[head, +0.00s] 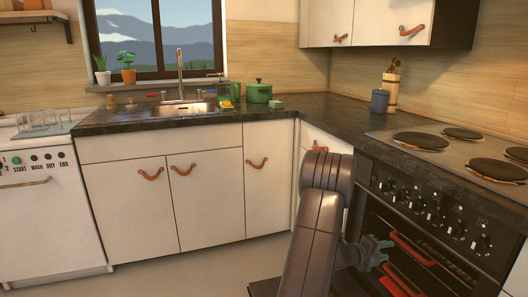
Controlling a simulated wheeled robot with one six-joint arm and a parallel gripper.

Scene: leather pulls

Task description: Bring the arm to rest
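My arm (322,212) reaches up from the bottom of the head view, and its dark brown upper link bends over toward the oven at the right. My gripper (385,250) is at the front of the open oven (440,225), low in the view. Its grey-green fingers are small and dark, and I cannot tell whether they are open or shut. Red-orange bars (412,250) show in the oven right beside the fingertips; I cannot tell whether they touch. Part of the wrist is hidden behind the arm link.
The oven door (265,288) seems lowered, partly hidden by my arm. The hob (450,150) is above the oven. The floor (205,275) at the left is clear.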

